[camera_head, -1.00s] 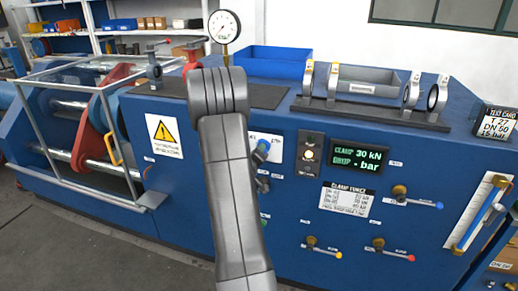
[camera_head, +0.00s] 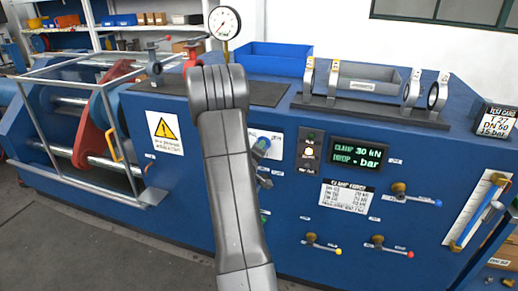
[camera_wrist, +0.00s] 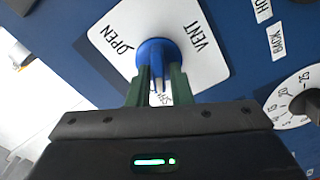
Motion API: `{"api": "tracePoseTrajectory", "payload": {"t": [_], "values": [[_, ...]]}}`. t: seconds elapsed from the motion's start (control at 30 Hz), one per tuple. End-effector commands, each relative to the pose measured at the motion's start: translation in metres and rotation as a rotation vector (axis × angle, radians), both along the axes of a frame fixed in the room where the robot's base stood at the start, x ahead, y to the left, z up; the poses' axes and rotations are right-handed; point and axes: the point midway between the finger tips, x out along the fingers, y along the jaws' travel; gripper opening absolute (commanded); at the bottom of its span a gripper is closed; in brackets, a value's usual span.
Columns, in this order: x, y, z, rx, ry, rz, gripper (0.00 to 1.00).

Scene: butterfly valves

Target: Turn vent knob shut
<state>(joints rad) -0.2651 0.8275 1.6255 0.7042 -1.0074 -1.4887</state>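The vent knob (camera_wrist: 157,52) is blue and sits on a white plate (camera_wrist: 105,58) marked OPEN, VENT and, partly covered, SHUT. In the wrist view my gripper (camera_wrist: 160,75) has its two green fingers on either side of the knob's narrow blue grip. The fingers are close to it, but I cannot tell whether they press on it. My gripper is hidden behind the arm there.
A dial (camera_wrist: 296,103) lies right of the plate in the wrist view. The display (camera_head: 357,154) reads clamp 30 kN and drop "- bar". Small handled valves (camera_head: 377,240) stick out lower right. A pressure gauge (camera_head: 224,22) stands on top.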

Motion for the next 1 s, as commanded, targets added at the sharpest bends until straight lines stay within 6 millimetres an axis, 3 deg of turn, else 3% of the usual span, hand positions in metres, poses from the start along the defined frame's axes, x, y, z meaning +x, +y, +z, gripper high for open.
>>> {"api": "tracePoseTrajectory", "payload": {"t": [0.07,0.47,1.0], "values": [[0.0,0.0,0.0,0.0,0.0,0.0,0.34],[-0.008,0.003,0.0,0.001,-0.002,0.001,0.34],[-0.112,0.037,0.0,0.001,-0.002,0.003,0.34]]}}
